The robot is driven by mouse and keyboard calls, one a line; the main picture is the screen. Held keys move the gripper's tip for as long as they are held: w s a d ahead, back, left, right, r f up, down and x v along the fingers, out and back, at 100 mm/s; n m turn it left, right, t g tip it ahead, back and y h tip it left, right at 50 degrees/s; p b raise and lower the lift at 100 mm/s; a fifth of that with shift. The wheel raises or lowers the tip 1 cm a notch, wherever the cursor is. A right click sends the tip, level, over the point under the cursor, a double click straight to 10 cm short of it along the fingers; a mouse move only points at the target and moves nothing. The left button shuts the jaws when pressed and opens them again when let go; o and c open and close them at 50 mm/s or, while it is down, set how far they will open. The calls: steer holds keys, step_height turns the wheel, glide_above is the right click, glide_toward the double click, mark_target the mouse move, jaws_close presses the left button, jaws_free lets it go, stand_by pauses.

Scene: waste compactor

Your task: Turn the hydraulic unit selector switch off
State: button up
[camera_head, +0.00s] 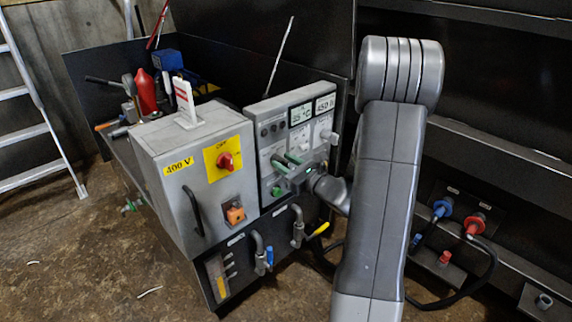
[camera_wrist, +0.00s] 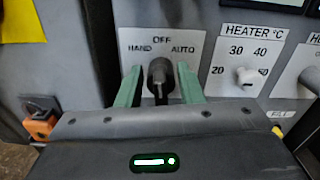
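The hydraulic unit selector switch is a black knob (camera_wrist: 160,78) under the labels HAND, OFF and AUTO, in the middle of the wrist view. My gripper (camera_wrist: 159,84) has its two green fingers apart, one on each side of the knob, with narrow gaps between knob and fingers. The knob looks roughly upright below OFF, but its exact pointer setting is hard to tell. In the head view my gripper (camera_head: 283,164) is at the grey control panel (camera_head: 266,112), and it hides the switch there.
Right of the switch is a white heater dial (camera_wrist: 247,77). A red rotary switch (camera_head: 226,161) on a yellow plate is on the cabinet to the left. Below are pipes with a blue valve (camera_head: 269,256) and a yellow valve handle (camera_head: 320,229). A ladder (camera_head: 40,110) stands far left.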

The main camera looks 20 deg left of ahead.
steer(key=c, duration=0.6)
steer(key=shift+r+m+p, duration=0.1)
steer(key=shift+m+p, duration=0.4)
steer(key=shift+p, duration=0.1)
steer(key=shift+m, duration=0.3)
steer(key=o, duration=0.6)
steer(key=shift+d, duration=0.1)
